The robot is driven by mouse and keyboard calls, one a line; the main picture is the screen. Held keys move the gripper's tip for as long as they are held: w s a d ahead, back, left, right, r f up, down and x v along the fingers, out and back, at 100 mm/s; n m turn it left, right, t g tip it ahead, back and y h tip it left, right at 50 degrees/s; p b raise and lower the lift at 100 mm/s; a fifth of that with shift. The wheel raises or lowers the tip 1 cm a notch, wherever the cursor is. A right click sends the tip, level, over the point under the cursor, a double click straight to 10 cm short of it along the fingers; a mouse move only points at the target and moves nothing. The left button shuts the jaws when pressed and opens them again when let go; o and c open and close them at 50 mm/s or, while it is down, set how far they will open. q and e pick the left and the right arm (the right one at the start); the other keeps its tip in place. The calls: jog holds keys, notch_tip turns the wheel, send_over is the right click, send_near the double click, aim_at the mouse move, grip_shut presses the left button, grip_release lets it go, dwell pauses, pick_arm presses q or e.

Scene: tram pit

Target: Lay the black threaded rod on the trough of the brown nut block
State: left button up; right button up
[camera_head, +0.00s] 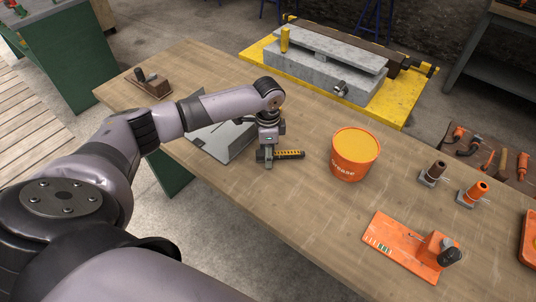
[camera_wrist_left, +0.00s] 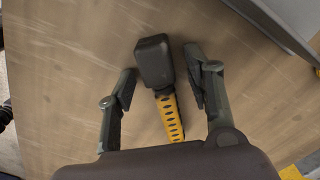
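My left gripper (camera_head: 266,160) is over the wooden table. Its fingers are open on both sides of the dark head (camera_wrist_left: 153,60) of a tool with a yellow, black-spotted handle (camera_wrist_left: 170,117). The handle points right in the head view (camera_head: 290,154); I cannot tell whether the fingers touch the head. A brown block (camera_head: 157,90) with dark parts on it sits at the table's far left corner; it may be the nut block, but its trough is not clear. I cannot make out a black threaded rod for certain. My right gripper is not in view.
An orange grease bucket (camera_head: 354,155) stands right of the gripper. A grey sheet-like item (camera_head: 228,140) lies behind it. Upright brown (camera_head: 437,171) and orange (camera_head: 478,190) cylinders stand at the right. An orange plate (camera_head: 396,246) lies near the front right. The table left of the bucket's front is clear.

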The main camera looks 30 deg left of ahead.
pick_arm(q)
grip_shut()
dwell(0.4)
jog(key=shift+r, duration=0.1)
